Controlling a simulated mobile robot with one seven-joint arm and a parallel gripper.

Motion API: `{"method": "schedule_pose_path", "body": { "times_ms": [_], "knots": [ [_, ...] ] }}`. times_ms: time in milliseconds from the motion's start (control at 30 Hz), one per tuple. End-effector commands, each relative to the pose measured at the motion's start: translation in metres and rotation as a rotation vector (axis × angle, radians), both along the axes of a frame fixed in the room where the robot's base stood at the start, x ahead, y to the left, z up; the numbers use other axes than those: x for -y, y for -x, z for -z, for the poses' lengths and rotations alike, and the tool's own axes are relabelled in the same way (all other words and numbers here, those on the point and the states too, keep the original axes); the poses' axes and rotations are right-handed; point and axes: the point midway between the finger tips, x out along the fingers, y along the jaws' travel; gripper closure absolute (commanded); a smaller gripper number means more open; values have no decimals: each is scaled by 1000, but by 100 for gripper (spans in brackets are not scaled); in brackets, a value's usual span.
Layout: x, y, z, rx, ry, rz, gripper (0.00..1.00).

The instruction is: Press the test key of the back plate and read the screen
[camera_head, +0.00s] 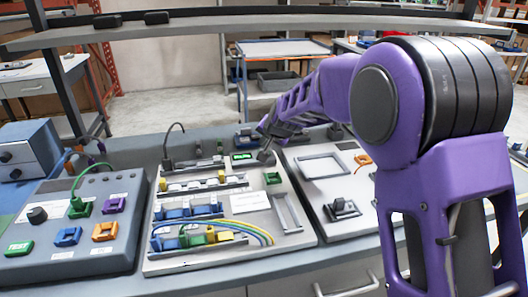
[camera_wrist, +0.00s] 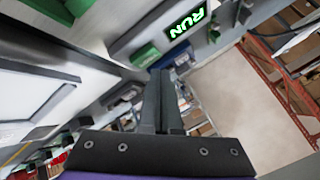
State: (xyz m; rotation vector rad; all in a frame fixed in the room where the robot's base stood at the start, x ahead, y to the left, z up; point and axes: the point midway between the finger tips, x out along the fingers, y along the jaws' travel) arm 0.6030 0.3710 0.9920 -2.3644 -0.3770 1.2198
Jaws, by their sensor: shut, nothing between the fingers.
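The middle board (camera_head: 280,243) carries a small screen with green lettering (camera_head: 242,156) at its back edge. In the wrist view the screen (camera_wrist: 186,24) is lit and reads RUN, upside down. A green key-like block (camera_wrist: 146,55) sits beside it on the same grey housing; its label is not readable. My gripper (camera_head: 265,156) is at the back of the board, just right of the screen, and hides that block in the head view. In the wrist view my gripper (camera_wrist: 160,73) is shut and empty, its tips close to the green block. I cannot tell whether they touch.
A left console (camera_head: 80,225) has coloured blocks and a green TEST key (camera_head: 18,248). The middle board also holds another green block (camera_head: 272,178), rows of connectors and coloured wires. A right board (camera_head: 320,190) has a frame. A shelf (camera_head: 200,40) spans above.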

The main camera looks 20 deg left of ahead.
Motion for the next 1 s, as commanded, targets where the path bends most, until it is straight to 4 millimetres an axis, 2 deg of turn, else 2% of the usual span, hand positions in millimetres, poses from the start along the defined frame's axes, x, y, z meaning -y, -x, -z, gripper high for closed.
{"method": "schedule_pose_path", "body": {
  "times_ms": [267,1000],
  "knots": [
    [0,0,9,0,0,0,100],
    [0,0,13,0,0,0,100]
  ]
}}
